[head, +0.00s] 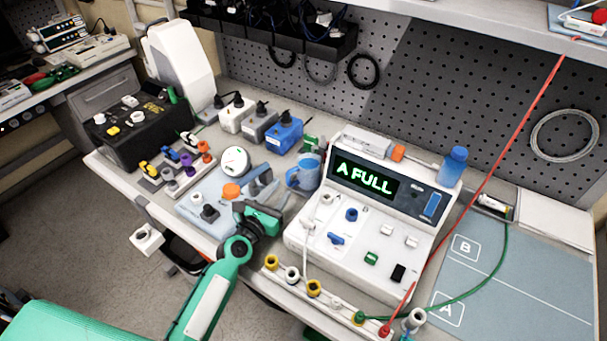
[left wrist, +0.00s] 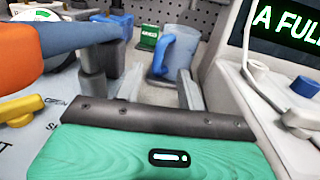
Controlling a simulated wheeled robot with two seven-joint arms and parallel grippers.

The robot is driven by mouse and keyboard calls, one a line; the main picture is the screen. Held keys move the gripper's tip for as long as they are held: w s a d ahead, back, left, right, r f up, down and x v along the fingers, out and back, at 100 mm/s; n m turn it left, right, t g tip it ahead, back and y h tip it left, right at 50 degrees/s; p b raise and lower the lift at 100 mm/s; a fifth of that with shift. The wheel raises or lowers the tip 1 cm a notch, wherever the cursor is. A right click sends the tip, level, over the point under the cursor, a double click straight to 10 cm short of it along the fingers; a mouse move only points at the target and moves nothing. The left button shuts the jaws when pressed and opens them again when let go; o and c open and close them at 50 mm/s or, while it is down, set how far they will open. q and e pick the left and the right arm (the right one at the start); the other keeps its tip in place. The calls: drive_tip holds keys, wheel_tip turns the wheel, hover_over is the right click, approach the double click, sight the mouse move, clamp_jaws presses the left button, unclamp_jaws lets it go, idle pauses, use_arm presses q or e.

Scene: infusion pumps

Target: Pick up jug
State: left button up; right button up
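The jug (head: 304,174) is pale blue with a blue handle on its left side. It stands upright on the bench, just left of the white pump showing "A FULL". In the left wrist view the jug (left wrist: 182,66) is ahead of my left gripper (left wrist: 140,80), nearer the right finger, with its handle (left wrist: 160,55) towards the gap. My left gripper (head: 264,196) is open and empty, short of the jug and to its front left in the head view. The right finger covers part of the jug's lower right in the wrist view. My right gripper is not in view.
The white pump (head: 360,215) stands close on the jug's right. A pale blue device (head: 205,215) with an orange knob (head: 231,190) lies left of my gripper. A blue box (head: 284,136) and a small green block (head: 310,144) stand behind. A mat (head: 520,270) at right is mostly bare.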

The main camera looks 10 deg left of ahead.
sight(287, 178)
use_arm(q)
drive_tip(key=x, duration=0.1)
drive_tip(key=p+x, duration=0.1)
drive_tip(key=x, duration=0.1)
drive_tip(key=shift+w+r, duration=0.25)
drive_tip(key=shift+r, duration=0.1)
drive_tip(key=shift+w+d+f, duration=0.1)
drive_tip(key=shift+w+d, duration=0.05)
drive_tip(key=shift+w, duration=0.5)
clamp_jaws()
